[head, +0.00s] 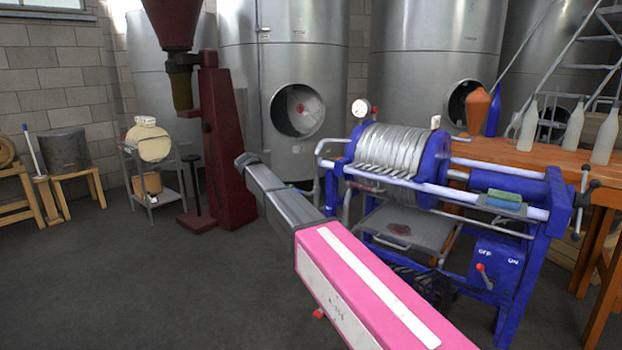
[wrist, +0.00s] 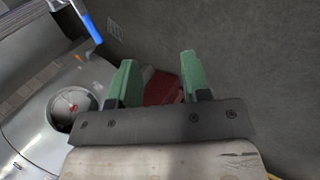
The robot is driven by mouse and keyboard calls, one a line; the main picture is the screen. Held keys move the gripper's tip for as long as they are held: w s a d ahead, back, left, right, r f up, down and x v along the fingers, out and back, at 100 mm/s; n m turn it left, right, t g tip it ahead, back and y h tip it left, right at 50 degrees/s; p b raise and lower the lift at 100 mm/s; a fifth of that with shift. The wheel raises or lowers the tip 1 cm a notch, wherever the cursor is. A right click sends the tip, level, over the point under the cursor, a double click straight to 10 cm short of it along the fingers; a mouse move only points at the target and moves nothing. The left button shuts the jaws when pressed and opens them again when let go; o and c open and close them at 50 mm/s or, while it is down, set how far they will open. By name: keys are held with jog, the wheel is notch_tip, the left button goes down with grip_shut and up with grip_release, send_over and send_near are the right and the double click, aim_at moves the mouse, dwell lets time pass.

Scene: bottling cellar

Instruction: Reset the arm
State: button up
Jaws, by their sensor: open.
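My gripper (wrist: 158,80) shows in the wrist view with its two green fingers apart and nothing between them. Behind the gap, farther off, is a dark red surface (wrist: 162,88), which looks like the foot of the red stand. In the head view my pink and grey arm reaches from the lower right up toward the middle left. It ends in front of the red stand (head: 226,150); the fingers cannot be made out there.
A blue-framed filter press (head: 495,212) stands right of and behind my arm. A wooden table (head: 540,160) with several bottles is at the right. Steel tanks (head: 282,70) line the back. A small cart (head: 152,185) and wooden stools stand left. The floor (head: 120,285) at front left is clear.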

jog(key=s+d+f+m+g, duration=0.1)
jog(key=s+d+f, duration=0.35)
jog(key=d, duration=0.25)
jog(key=s+d+f+m+g+y, duration=0.1)
jog(key=s+d+f+m, duration=0.15)
jog(key=d+f, duration=0.35)
jog(key=s+d+f+m+g, duration=0.1)
jog(key=s+d+f, duration=0.4)
jog(key=d, duration=0.2)
jog(key=s+d+f+m+y, duration=0.1)
jog(key=s+d+f+m, duration=0.1)
jog(key=s+d, duration=0.3)
jog(key=s+d+f+m+g+y, duration=0.1)
jog(key=s+d+f, duration=0.4)
jog(key=s, duration=0.4)
jog(key=s+d+f+m+g+y, duration=0.1)
jog(key=s+d+f+m, duration=0.1)
jog(key=s+d, duration=0.4)
jog(key=shift+s+f+m, duration=0.35)
jog(key=shift+s+f, duration=0.35)
jog(key=shift+f, duration=0.15)
jog(key=shift+d, duration=0.1)
